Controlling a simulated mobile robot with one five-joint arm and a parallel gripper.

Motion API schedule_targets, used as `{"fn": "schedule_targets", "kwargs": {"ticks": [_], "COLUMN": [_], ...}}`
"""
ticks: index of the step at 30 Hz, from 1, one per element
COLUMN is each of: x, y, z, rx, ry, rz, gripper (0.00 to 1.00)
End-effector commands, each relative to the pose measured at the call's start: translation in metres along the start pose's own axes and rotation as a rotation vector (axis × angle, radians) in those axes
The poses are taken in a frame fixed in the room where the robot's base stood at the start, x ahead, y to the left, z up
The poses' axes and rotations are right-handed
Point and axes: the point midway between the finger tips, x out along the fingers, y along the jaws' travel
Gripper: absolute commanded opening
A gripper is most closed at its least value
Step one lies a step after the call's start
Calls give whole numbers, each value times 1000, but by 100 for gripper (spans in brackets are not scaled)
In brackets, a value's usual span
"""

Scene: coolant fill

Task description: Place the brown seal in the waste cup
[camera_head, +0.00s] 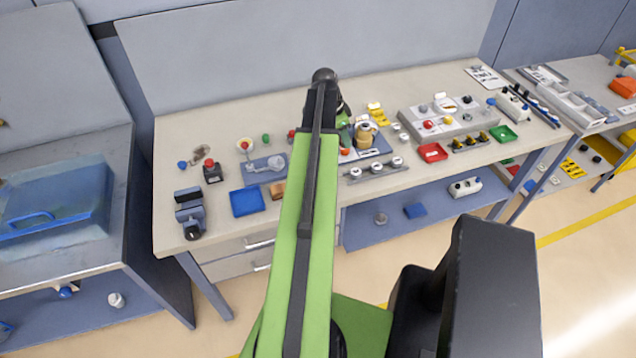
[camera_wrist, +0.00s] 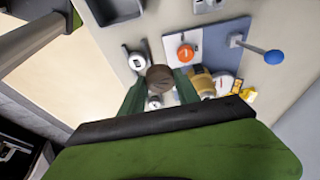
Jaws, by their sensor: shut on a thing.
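The brown seal (camera_wrist: 160,77) is a round, dark brown piece between the fingertips of my gripper (camera_wrist: 160,88) in the wrist view. My gripper is shut on it, above the bench top. In the head view my own arm hides the seal and most of the gripper. A small pale cup (camera_head: 241,149) with a red piece at it stands at the back left of the bench; I cannot tell if it is the waste cup.
A blue-grey plate with an orange round part (camera_wrist: 186,51) and a brass-coloured fitting (camera_wrist: 203,84) lie close to my gripper. A blue tray (camera_head: 247,201), a red tray (camera_head: 432,152) and a grey block (camera_head: 452,123) stand on the bench (camera_head: 172,143).

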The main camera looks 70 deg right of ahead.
Motion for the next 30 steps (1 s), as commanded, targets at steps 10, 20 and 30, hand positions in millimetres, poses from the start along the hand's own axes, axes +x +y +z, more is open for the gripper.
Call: {"fn": "schedule_targets", "kwargs": {"ticks": [10, 20, 30], "x": [32, 37, 77], "y": [37, 50, 50], "z": [86, 123, 135], "rx": [-5, -1, -2], "ry": [0, 0, 0], "rz": [-1, -1, -1], "gripper": [0, 0, 0]}}
